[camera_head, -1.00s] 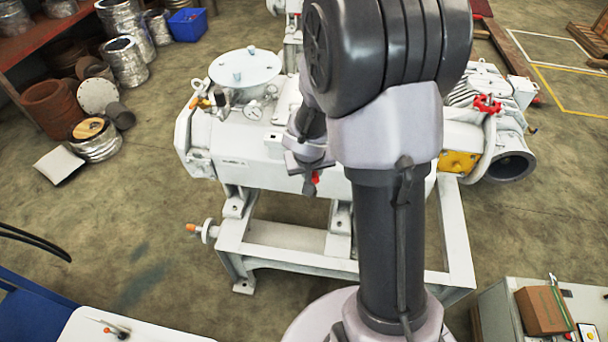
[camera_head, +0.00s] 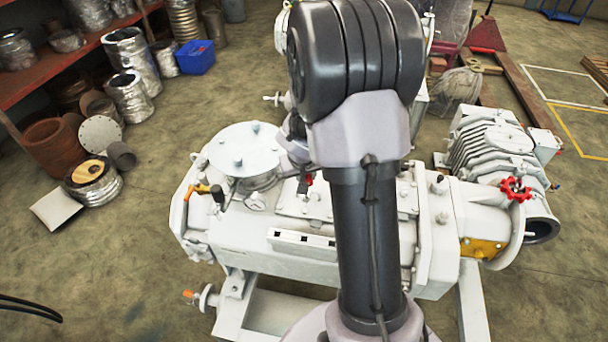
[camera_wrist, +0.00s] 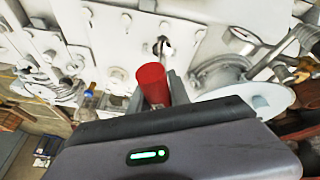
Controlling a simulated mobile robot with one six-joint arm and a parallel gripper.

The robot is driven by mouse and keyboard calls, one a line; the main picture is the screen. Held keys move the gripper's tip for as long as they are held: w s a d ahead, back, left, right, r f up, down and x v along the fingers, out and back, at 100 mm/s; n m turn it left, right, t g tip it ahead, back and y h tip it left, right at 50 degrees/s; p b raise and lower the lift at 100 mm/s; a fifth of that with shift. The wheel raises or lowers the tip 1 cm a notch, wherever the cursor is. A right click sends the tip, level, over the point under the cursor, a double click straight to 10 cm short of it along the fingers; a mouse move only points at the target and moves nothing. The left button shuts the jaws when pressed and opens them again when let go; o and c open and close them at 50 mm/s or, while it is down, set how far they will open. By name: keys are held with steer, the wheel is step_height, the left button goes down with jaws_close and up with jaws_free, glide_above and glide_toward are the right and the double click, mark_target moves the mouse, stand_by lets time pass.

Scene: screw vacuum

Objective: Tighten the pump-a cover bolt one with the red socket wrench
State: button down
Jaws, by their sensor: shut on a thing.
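My gripper (camera_wrist: 158,92) is shut on the red socket wrench (camera_wrist: 152,82), whose red end points up in the wrist view. A small red bit of the wrench (camera_head: 309,180) also shows in the head view, beside my arm. The white pump (camera_head: 250,243) stands ahead of me, and the gripper is above its top cover plate (camera_head: 290,206). Several bolts are on the cover; I cannot tell which is bolt one. My arm hides part of the pump.
A round lid (camera_head: 243,150) with knobs rises left of the cover. An orange-handled valve (camera_head: 203,189) and a gauge sit near it. A red handwheel (camera_head: 515,189) is at the right end. Shelves with metal cylinders stand back left. Open floor lies left.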

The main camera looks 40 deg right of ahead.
steer(key=shift+s, duration=0.1)
steer(key=shift+a+f, duration=0.15)
step_height(320, 180, down, 5)
steer(key=b, duration=0.6)
steer(key=shift+f, duration=0.15)
steer(key=shift+f+b, duration=0.65)
steer(key=shift+b, duration=0.45)
stand_by(0.7)
steer(key=shift+f+m+b, duration=0.1)
steer(key=shift+m+b, duration=0.2)
steer(key=shift+b, duration=0.5)
steer(key=shift+s+f+m+g+h+b, duration=0.15)
steer(key=shift+m+g+h+b, duration=0.2)
steer(key=shift+m+b, duration=1.55)
